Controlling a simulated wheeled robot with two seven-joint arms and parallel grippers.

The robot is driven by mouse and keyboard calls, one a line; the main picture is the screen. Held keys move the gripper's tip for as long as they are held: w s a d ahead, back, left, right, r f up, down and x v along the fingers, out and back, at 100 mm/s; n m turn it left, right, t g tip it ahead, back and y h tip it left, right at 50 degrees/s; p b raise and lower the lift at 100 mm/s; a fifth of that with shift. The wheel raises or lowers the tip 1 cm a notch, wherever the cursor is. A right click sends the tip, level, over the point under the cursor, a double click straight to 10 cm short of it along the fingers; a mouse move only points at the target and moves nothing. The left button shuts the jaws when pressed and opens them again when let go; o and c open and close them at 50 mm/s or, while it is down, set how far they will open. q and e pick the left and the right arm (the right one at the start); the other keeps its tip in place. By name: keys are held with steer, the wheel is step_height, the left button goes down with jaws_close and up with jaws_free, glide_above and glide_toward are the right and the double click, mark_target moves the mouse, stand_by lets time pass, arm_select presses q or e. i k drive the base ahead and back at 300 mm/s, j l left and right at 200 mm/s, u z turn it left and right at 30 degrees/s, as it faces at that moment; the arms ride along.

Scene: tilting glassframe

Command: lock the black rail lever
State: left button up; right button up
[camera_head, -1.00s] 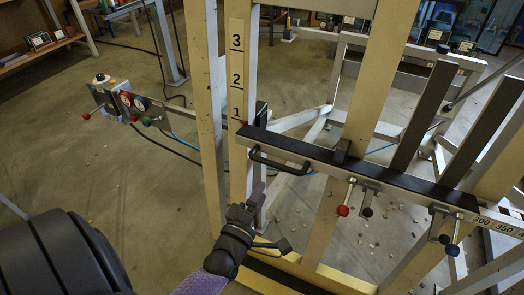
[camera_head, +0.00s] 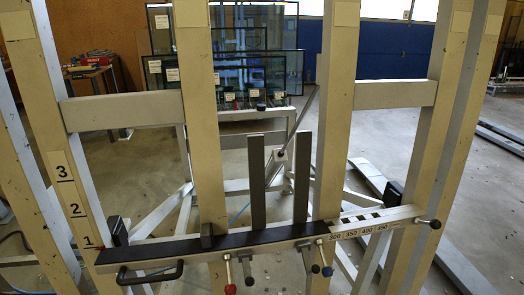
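The rail (camera_head: 270,236) runs across the frame's uprights, with a black top on its left part and a scale marked 300 to 450 on its right part. Several levers hang under it. One has a red knob (camera_head: 230,289), one beside it has a black knob (camera_head: 249,281). Another black-knobbed lever (camera_head: 435,223) sticks out at the rail's right end. I cannot tell which black lever the task means, or whether any is locked. Neither gripper is in view.
A black handle (camera_head: 150,273) is on the rail's left front. Beige uprights (camera_head: 203,120) stand behind the rail, the left one numbered 1 to 3. Glazed frames (camera_head: 222,50) stand at the back. Grey floor shows at right (camera_head: 490,180).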

mark_target(434, 224)
steer(key=z, duration=1.25)
